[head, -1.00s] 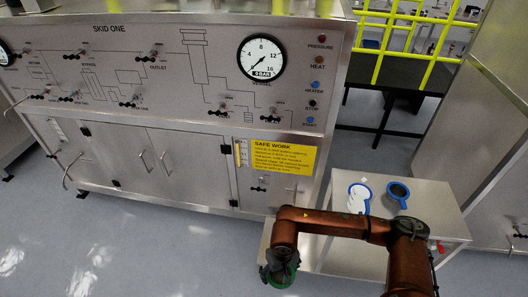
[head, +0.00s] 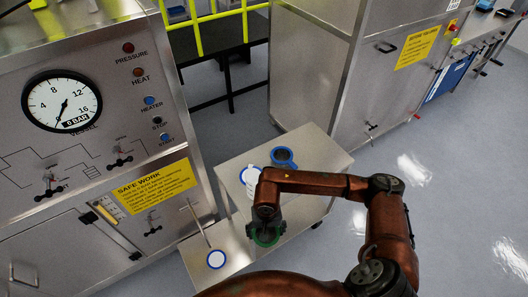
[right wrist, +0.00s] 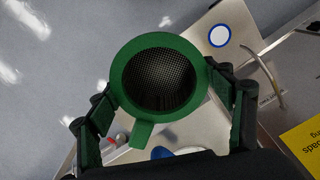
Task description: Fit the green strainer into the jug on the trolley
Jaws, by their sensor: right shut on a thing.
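My right gripper (head: 266,238) is shut on the green strainer (right wrist: 118,75), a ring with a dark mesh bowl and a short tab. In the right wrist view the fingers grip it from both sides. In the head view the strainer hangs below my wrist, in front of the steel trolley (head: 325,158). On the trolley stands a blue-rimmed vessel with a dark opening (head: 284,157), apparently the jug. Beside it is a white, blue-edged item (head: 250,176), partly hidden by my arm. The strainer is apart from both. My left gripper is not in view.
A low steel surface (head: 202,270) with a white, blue-ringed disc (head: 216,259) lies left of the strainer. The skid panel (head: 90,120) stands at left, with a handle jutting out. A steel cabinet (head: 320,70) stands behind the trolley. Floor at right is clear.

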